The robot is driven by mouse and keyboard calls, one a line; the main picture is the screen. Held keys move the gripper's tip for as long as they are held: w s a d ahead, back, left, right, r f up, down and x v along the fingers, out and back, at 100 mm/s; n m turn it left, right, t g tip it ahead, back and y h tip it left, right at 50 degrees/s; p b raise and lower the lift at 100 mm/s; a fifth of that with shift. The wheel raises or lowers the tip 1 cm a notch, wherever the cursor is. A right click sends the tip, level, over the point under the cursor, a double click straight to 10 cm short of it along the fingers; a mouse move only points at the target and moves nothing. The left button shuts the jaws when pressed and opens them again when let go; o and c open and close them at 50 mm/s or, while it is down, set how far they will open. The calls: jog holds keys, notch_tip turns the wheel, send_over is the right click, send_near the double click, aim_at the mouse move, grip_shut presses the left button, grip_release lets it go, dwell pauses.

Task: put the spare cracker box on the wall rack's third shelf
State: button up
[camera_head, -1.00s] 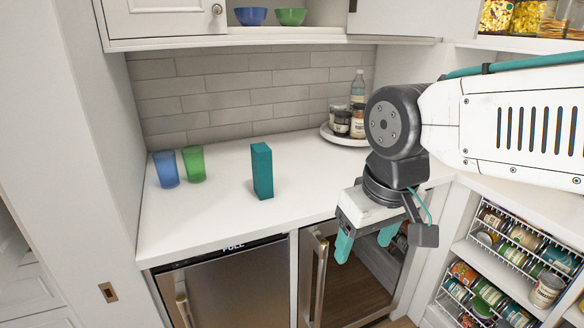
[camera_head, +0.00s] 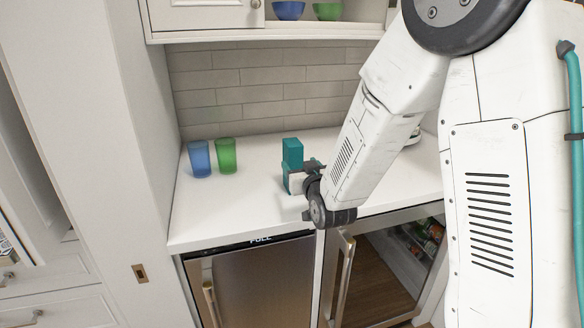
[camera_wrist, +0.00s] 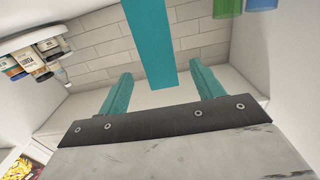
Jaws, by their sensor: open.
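The teal cracker box (camera_head: 292,152) stands upright on the white counter. My gripper (camera_head: 297,181) is at the box's near side and hides part of its lower front. In the wrist view the box (camera_wrist: 150,36) appears between my two teal fingers, which are spread apart with gaps on both sides. My gripper (camera_wrist: 160,76) is open and holds nothing. Whether the fingertips reach past the box's near face is hard to tell. I cannot make out the wall rack or its third shelf in the current views.
A blue glass (camera_head: 199,159) and a green glass (camera_head: 226,156) stand left of the box. Jars on a round tray (camera_wrist: 30,40) show in the wrist view. A tiled wall (camera_head: 240,95) closes the counter's back, with an upper cabinet (camera_head: 205,15) above. The counter's front left is clear.

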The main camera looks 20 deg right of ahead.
aim_at(293, 154)
jog(key=w, duration=0.8)
jog(key=shift+s, duration=0.1)
jog(key=c, duration=1.3)
jog(key=shift+o, duration=0.2)
